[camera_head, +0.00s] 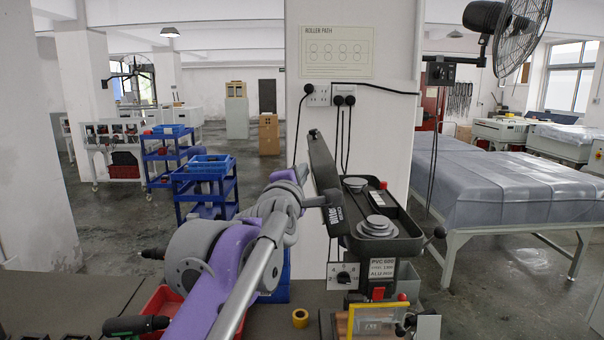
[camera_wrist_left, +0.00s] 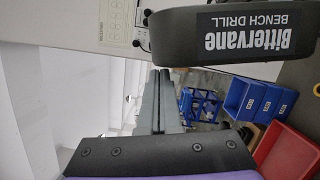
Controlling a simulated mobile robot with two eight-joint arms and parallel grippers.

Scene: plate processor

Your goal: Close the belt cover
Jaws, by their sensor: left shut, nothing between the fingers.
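The belt cover (camera_head: 322,165) of the bench drill is a long dark lid. It stands raised, steeply tilted, at the left side of the drill head (camera_head: 402,240). The stepped pulleys (camera_head: 376,226) lie exposed in the open housing. My left gripper (camera_head: 328,200) is shut and empty, at the left side of the cover. In the left wrist view its closed fingers (camera_wrist_left: 160,74) end near the edge of the cover (camera_wrist_left: 180,38), whose lettering is upside down there. I cannot tell whether they touch. My right gripper is not in view.
A pillar with sockets (camera_head: 318,95) stands behind the drill. The bench (camera_head: 60,290) carries a yellow tape roll (camera_head: 300,318), a red bin (camera_head: 160,300) and a yellow-framed guard (camera_head: 375,320). A control box with a knob (camera_head: 343,276) sits below the drill head.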

